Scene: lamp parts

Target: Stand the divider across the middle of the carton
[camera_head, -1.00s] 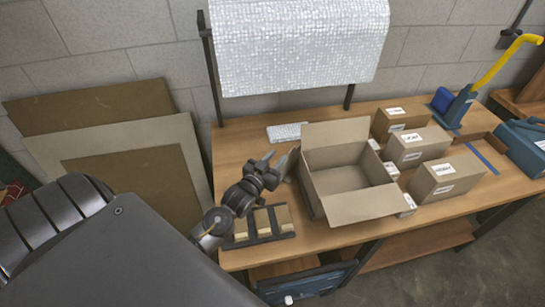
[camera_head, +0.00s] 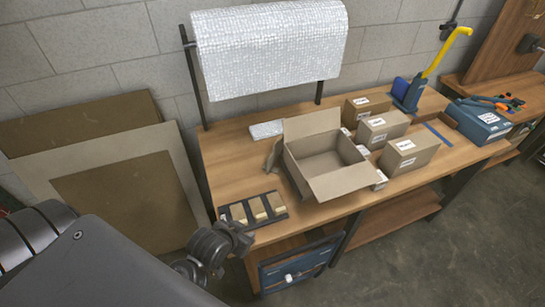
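The open carton (camera_head: 340,187) stands on the wooden workbench with its flaps spread out. No divider shows in the visible part of its inside; the front wall hides some of the floor. Several tan pieces (camera_head: 257,207) lie in a dark slotted rack at the bench's front left; I cannot tell whether one is the divider. My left gripper (camera_head: 237,238) is beside the bench's front left corner, just below the rack in the picture. It is small and dark, and its fingers cannot be made out. My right gripper is out of view.
Several closed, labelled boxes (camera_head: 408,153) stand right of the carton. A blue tape dispenser with a yellow handle (camera_head: 447,50) is behind them. A bubble-wrap roll (camera_head: 270,50) hangs at the back. Large cardboard sheets (camera_head: 125,185) lean on the wall. Bench left of the carton is mostly clear.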

